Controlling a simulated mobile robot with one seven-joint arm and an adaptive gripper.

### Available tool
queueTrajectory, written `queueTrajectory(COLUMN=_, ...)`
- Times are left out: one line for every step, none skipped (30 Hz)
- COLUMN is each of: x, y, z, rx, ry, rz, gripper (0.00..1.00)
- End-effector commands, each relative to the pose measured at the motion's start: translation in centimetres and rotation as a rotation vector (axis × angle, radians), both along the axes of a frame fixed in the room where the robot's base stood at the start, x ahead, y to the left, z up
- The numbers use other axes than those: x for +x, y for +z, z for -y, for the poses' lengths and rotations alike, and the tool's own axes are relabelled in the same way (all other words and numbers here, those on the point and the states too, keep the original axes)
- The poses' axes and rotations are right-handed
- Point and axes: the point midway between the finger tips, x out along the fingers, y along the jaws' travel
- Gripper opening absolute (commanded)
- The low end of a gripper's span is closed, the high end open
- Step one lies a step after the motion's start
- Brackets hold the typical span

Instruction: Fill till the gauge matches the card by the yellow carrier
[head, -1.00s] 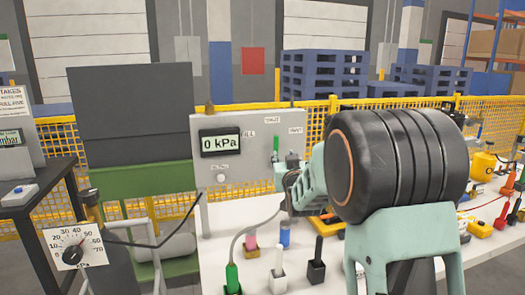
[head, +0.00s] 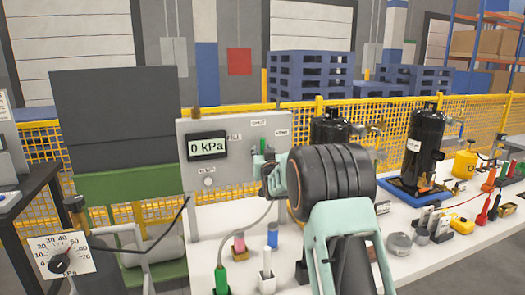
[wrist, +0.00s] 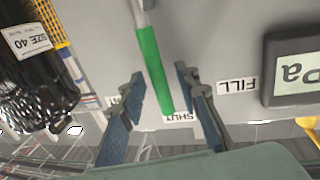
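The grey control panel (head: 228,172) has a digital gauge (head: 207,146) reading 0 kPa. Its green valve handle (head: 262,146) points up at the SHUT label, between FILL and VENT. In the wrist view the green handle (wrist: 155,70) runs between the two fingers of my gripper (wrist: 160,78), with a gap on each side. My gripper is open around it. In the head view my gripper (head: 268,163) is at the handle, partly hidden by my wrist. A yellow item (head: 465,163) stands at the right; any card by it is too small to read.
A black tank (head: 424,147) stands on a blue base on the white bench. Green, white and black standing tools and pink and blue bottles stand below the panel. Yellow mesh fencing is behind.

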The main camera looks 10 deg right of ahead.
Motion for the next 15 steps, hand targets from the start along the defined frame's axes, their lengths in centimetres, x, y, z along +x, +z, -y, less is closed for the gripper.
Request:
queueTrajectory(x=0.29, y=0.01, z=0.03, rx=0.0, ry=0.0, rz=0.0, gripper=0.3)
queueTrajectory(x=0.42, y=0.02, z=0.03, rx=0.0, ry=0.0, rz=0.0, gripper=0.3)
queueTrajectory(x=0.56, y=0.01, z=0.03, rx=0.0, ry=0.0, rz=0.0, gripper=0.3)
queueTrajectory(x=0.64, y=-0.01, z=0.03, rx=0.0, ry=0.0, rz=0.0, gripper=0.3)
queueTrajectory(x=0.69, y=-0.04, z=0.03, rx=0.0, ry=0.0, rz=-0.001, gripper=0.3)
queueTrajectory(x=0.73, y=-0.05, z=0.03, rx=0.0, ry=0.0, rz=-0.001, gripper=0.3)
queueTrajectory(x=0.75, y=-0.06, z=0.03, rx=0.0, ry=0.0, rz=-0.001, gripper=0.3)
queueTrajectory(x=0.76, y=-0.06, z=0.03, rx=0.0, ry=0.0, rz=-0.001, gripper=0.3)
queueTrajectory(x=0.76, y=-0.05, z=0.02, rx=0.0, ry=0.0, rz=-0.001, gripper=0.3)
queueTrajectory(x=0.75, y=-0.05, z=0.02, rx=0.0, ry=0.0, rz=-0.001, gripper=0.3)
queueTrajectory(x=0.75, y=-0.05, z=0.02, rx=0.0, ry=0.0, rz=-0.001, gripper=0.3)
queueTrajectory(x=0.74, y=-0.04, z=0.02, rx=0.0, ry=0.0, rz=-0.001, gripper=0.3)
queueTrajectory(x=0.74, y=-0.03, z=0.02, rx=0.0, ry=0.0, rz=-0.001, gripper=0.3)
queueTrajectory(x=0.74, y=-0.03, z=0.02, rx=0.0, ry=0.0, rz=-0.001, gripper=0.28)
queueTrajectory(x=0.74, y=-0.03, z=0.02, rx=0.0, ry=0.0, rz=-0.001, gripper=0.23)
